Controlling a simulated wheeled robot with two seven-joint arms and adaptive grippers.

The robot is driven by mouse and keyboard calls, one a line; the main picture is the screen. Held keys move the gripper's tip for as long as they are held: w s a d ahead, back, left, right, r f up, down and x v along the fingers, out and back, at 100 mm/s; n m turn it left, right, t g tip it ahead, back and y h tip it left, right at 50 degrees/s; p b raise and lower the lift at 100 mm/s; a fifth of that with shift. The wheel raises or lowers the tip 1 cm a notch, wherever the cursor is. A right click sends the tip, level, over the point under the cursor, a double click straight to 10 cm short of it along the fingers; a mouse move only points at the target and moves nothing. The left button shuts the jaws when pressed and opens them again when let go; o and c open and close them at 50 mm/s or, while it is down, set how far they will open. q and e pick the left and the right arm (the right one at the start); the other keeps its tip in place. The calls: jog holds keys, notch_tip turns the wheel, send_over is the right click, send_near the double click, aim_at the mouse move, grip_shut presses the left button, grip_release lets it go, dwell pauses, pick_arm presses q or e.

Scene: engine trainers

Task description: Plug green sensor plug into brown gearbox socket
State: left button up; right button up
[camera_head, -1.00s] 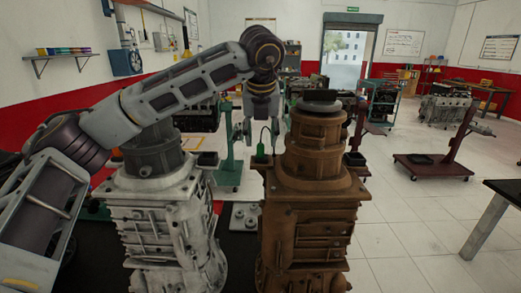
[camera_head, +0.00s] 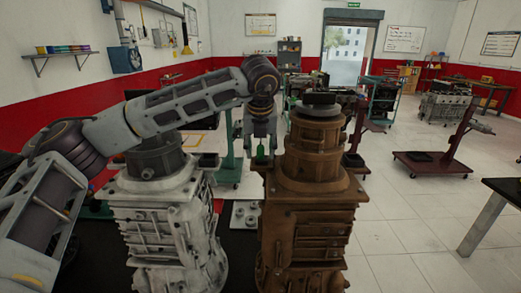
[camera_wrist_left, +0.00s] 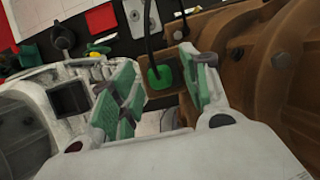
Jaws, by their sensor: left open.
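The green sensor plug (camera_head: 261,152) shows at the left edge of the brown gearbox (camera_head: 312,215), with a dark cable rising from it. In the left wrist view, the plug (camera_wrist_left: 160,77) is in front of a small brown block (camera_wrist_left: 181,58) beside the brown housing (camera_wrist_left: 245,62). I cannot tell whether it is seated in a socket there. My left gripper (camera_head: 261,140) comes down from above, open, with one finger on each side of the plug. The wrist view shows gaps between the plug and the fingers (camera_wrist_left: 159,88). My right gripper is out of view.
A white gearbox (camera_head: 165,220) stands close on the left, with a dark square socket (camera_wrist_left: 70,98) on it. A grey plate with round parts (camera_head: 245,214) lies between the gearboxes. Engine stands (camera_head: 435,165) and open floor are at right.

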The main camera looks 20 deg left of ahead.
aim_at(261, 146)
pick_arm(q)
jog(key=shift+f, duration=0.15)
dwell(0.3)
grip_shut()
jog(key=shift+r, duration=0.7)
notch_tip(261, 146, up, 8)
jog(key=shift+f+b, duration=0.15)
jog(key=shift+b, duration=0.8)
jog(key=shift+r, duration=0.5)
